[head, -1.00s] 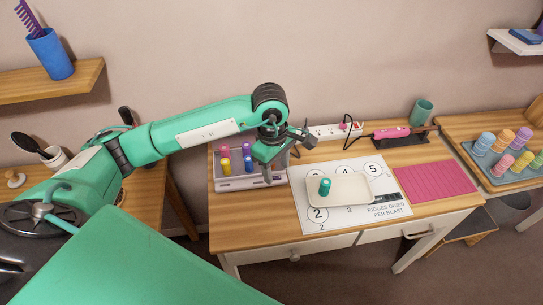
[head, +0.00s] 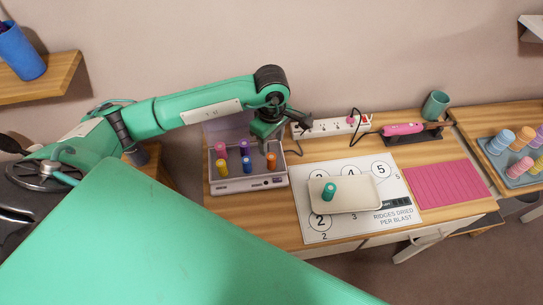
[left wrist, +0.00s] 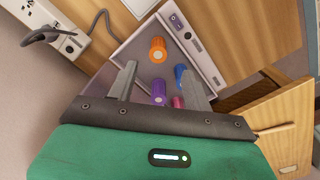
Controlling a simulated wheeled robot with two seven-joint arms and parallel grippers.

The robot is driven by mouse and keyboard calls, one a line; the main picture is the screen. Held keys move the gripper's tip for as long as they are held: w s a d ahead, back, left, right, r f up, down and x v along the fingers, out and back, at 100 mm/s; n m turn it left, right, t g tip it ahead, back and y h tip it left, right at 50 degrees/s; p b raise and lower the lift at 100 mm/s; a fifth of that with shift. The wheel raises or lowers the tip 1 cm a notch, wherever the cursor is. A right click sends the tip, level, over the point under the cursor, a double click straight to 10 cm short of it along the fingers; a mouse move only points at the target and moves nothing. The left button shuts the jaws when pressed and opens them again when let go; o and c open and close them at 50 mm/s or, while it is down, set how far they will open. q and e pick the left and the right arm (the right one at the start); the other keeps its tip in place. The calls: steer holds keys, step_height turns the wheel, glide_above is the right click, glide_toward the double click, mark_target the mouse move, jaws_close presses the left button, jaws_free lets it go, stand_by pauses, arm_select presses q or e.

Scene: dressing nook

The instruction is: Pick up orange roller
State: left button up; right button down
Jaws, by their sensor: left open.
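The orange roller (head: 271,160) stands at the right front of a grey roller case (head: 250,183). It also shows in the left wrist view (left wrist: 158,50), upright and just past the fingertips. My left gripper (head: 266,140) hangs over the right back part of the case, pointing down. In the left wrist view its two fingers (left wrist: 158,72) are apart, with a purple roller (left wrist: 158,92) showing between them. A blue roller (left wrist: 180,73) is beside the right finger. No roller is held. My right gripper is not in view.
Yellow (head: 222,168) and pink (head: 220,148) rollers stand in the case's left part. Right of it are a numbered mat, a cream tray (head: 346,207) with a teal roller (head: 328,192), and a pink mat (head: 447,183). A power strip (head: 328,127) lies behind.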

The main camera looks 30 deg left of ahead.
mark_target(272, 158)
arm_select(q)
step_height(272, 158, down, 3)
steer(key=shift+w, duration=0.15)
steer(key=shift+a+f, duration=0.1)
steer(key=shift+f, duration=0.3)
steer(key=shift+f+p, duration=0.4)
steer(key=shift+p, duration=0.2)
step_height(272, 158, down, 4)
steer(key=shift+r+p, duration=0.25)
steer(key=shift+p, duration=0.55)
steer(key=shift+f, duration=0.55)
steer(key=c, duration=1.1)
steer(key=shift+o, duration=0.2)
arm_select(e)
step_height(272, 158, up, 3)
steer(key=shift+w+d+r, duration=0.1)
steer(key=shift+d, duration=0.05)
